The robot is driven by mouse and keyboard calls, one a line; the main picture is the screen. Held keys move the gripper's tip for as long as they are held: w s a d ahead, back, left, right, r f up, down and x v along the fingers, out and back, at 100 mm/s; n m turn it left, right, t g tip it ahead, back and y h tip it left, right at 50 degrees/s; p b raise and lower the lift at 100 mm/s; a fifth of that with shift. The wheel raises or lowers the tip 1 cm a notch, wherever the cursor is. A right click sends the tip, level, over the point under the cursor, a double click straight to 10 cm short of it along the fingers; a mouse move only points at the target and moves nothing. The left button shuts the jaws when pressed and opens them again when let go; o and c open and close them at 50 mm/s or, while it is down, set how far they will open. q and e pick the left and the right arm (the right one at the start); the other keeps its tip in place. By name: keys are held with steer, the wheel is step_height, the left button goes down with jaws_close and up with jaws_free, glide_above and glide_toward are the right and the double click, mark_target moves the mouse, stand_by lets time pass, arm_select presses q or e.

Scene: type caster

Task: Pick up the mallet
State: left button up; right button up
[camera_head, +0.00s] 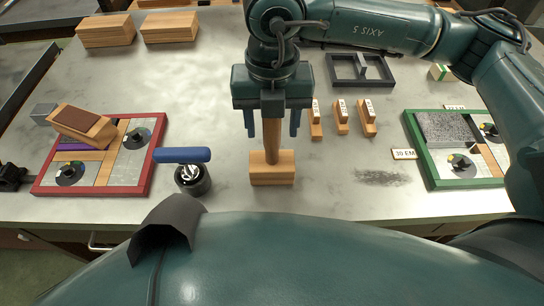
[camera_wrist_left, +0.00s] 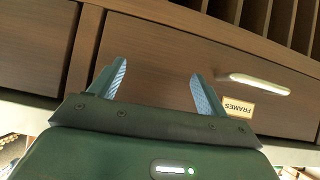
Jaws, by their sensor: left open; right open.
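The wooden mallet (camera_head: 272,168) is at the middle of the table's near part. Its block head is nearest me and its handle (camera_head: 272,140) runs up the picture to my right gripper. My right gripper (camera_head: 272,130) is open, pointing down, with one blue finger on each side of the handle in the head view. A gap shows between the fingers and the handle; the handle's far end is hidden by the gripper. My left gripper (camera_wrist_left: 155,85) is open and empty in the left wrist view, in front of a brown drawer front.
A red-framed tray (camera_head: 149,182) stands left, a green-framed tray (camera_head: 428,172) right. A blue-handled roller or stamp (camera_head: 183,155) is just left of the mallet. Several small wooden blocks (camera_head: 341,117) stand right of the gripper. The drawer (camera_wrist_left: 160,65) bears a FRAMES label.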

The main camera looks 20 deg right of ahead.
steer(key=shift+f, duration=0.5)
steer(key=shift+r, duration=0.1)
steer(key=c, duration=1)
